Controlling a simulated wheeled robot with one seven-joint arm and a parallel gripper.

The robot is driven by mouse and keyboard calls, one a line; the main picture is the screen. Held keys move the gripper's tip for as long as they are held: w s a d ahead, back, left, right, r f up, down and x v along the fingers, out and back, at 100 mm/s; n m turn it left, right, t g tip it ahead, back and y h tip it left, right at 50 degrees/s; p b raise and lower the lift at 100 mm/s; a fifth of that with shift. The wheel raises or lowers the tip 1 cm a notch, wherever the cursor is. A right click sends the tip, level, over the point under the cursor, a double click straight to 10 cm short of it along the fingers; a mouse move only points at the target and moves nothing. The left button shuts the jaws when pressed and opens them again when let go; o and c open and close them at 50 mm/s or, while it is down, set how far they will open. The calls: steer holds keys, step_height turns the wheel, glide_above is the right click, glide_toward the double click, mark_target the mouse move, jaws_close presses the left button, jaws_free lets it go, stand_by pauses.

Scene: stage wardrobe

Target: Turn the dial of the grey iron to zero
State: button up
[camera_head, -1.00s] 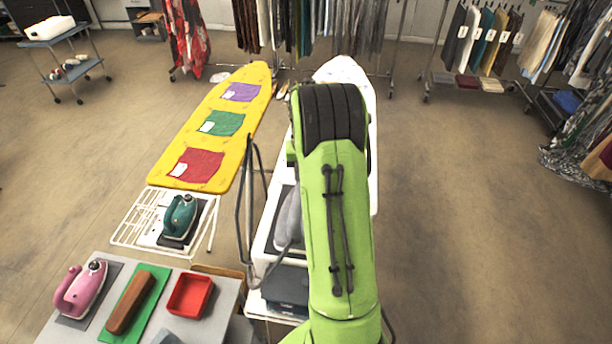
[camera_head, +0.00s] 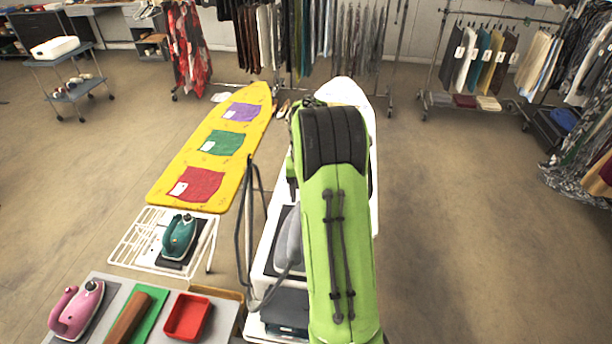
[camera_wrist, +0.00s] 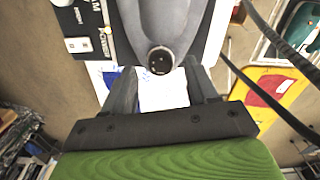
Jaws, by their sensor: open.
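The grey iron (camera_wrist: 160,22) is at the top of the wrist view, its rounded end toward my gripper. A dark round dial (camera_wrist: 160,58) with small light marks sits on that end. I cannot read its setting. My gripper (camera_wrist: 160,76) is open, one finger on each side just below the dial; I cannot tell whether either touches it. A white card or paper shows between the fingers. In the head view, the grey iron (camera_head: 289,240) is mostly hidden behind my green arm, at the near end of the white ironing board (camera_head: 345,90).
A teal iron (camera_head: 179,236) stands on a white wire rack left of my arm, before a yellow ironing board (camera_head: 160,186). A near table holds a pink iron (camera_head: 75,310) and a red tray (camera_head: 187,317). A dark cable loop (camera_head: 247,225) hangs beside the grey iron. Floor at right is clear.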

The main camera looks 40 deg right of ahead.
step_height(320, 180, up, 14)
steer(key=p, duration=0.1)
steer(key=shift+r, duration=0.15)
stand_by(0.4)
